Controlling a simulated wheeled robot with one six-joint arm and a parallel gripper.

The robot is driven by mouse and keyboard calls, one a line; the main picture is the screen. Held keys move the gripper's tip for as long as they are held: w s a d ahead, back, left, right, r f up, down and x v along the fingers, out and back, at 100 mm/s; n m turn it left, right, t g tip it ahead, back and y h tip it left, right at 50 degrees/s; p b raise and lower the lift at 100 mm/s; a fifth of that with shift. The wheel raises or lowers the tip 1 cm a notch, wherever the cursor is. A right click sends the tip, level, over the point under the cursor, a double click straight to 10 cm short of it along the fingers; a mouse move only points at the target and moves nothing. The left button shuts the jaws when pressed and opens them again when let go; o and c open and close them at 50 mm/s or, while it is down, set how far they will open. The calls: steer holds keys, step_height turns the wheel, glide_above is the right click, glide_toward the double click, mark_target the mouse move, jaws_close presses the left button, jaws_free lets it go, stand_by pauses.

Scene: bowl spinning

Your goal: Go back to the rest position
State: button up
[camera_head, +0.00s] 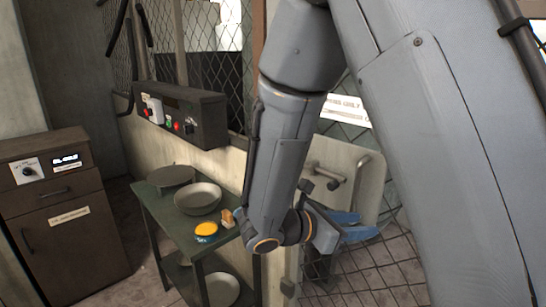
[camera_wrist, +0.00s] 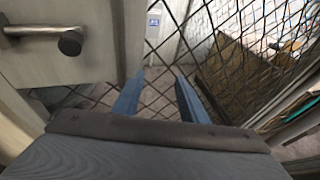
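My gripper (camera_head: 345,226) is at the end of my grey arm, to the right of the green table in the head view. Its two blue fingers stand apart with nothing between them. In the wrist view the fingers (camera_wrist: 158,97) point at a wire mesh fence (camera_wrist: 205,40), with a gap between them. The gripper appears in front of a pale door panel with a lever handle (camera_head: 335,178). The handle also shows at the upper left of the wrist view (camera_wrist: 62,40).
The green table (camera_head: 165,215) holds a bowl (camera_head: 198,198), a round pan (camera_head: 171,176), a yellow sponge-like item (camera_head: 206,229) and a small brown item (camera_head: 227,217). A control box (camera_head: 180,115) is on the wall behind. A brown cabinet (camera_head: 65,220) stands left. Tiled floor shows at lower right.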

steer(key=s+d+f+m+g+y, duration=0.35)
steer(key=s+m+g, duration=0.2)
steer(key=s, duration=0.25)
steer(key=s+a+f+m+g+y, duration=0.2)
steer(key=s+f+m+y, duration=0.25)
steer(key=m, duration=0.25)
steer(key=w+a+m+t+y, duration=0.1)
steer(key=m+y, duration=0.1)
steer(key=m, duration=0.1)
steer(key=w+a+r+m+t+y, duration=0.1)
steer(key=a+m, duration=0.1)
steer(key=m, duration=0.1)
steer(key=w+a+m+t+y, duration=0.1)
steer(key=m+y, duration=0.1)
steer(key=m, duration=0.2)
steer(key=shift+a+r+t+y, duration=0.2)
steer(key=shift+a+t+y, duration=0.1)
steer(key=shift+a+t, duration=0.1)
